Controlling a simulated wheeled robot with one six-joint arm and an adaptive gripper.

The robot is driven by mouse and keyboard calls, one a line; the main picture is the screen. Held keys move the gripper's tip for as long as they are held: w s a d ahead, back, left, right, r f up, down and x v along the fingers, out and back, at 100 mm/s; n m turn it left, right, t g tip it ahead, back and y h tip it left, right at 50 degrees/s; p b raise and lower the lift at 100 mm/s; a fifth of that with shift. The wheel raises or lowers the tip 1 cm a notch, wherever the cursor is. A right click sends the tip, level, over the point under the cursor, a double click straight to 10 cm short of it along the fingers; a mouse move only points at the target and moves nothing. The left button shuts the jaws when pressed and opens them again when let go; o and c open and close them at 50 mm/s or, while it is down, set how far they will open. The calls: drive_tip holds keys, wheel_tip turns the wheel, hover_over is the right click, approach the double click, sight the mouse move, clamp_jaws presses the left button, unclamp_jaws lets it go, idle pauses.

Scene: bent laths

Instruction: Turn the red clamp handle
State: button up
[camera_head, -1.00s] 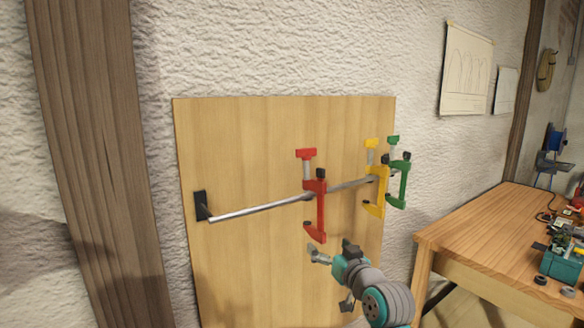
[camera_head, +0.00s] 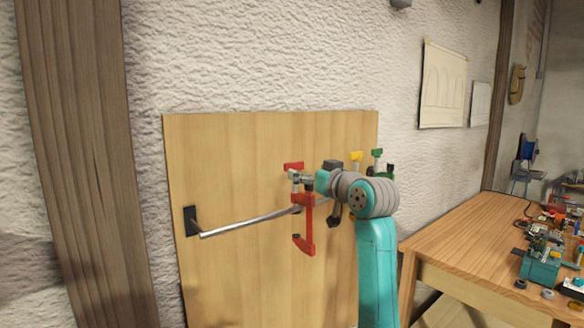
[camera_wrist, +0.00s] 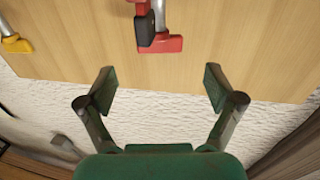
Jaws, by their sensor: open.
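The red clamp (camera_head: 304,222) hangs on a metal rod in front of a wooden board. Its red handle (camera_head: 293,166) is at the top of a grey spindle. My gripper (camera_head: 301,180) is at the clamp's upper part, just below the handle in the head view, and covers part of the spindle. In the wrist view my gripper (camera_wrist: 158,85) has its two fingers wide apart, with nothing between them.
The yellow clamp (camera_head: 356,156) and green clamp (camera_head: 376,154) are close on the right, mostly hidden by my arm. The rod (camera_head: 245,224) is bare to the left. A cluttered workbench (camera_head: 465,232) stands at the right.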

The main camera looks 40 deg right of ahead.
sight(295, 167)
drive_tip(key=w, duration=0.5)
drive_tip(key=w+d, duration=0.1)
drive_tip(key=w, duration=0.2)
drive_tip(key=shift+w, duration=0.2)
drive_tip(key=c, duration=1.2)
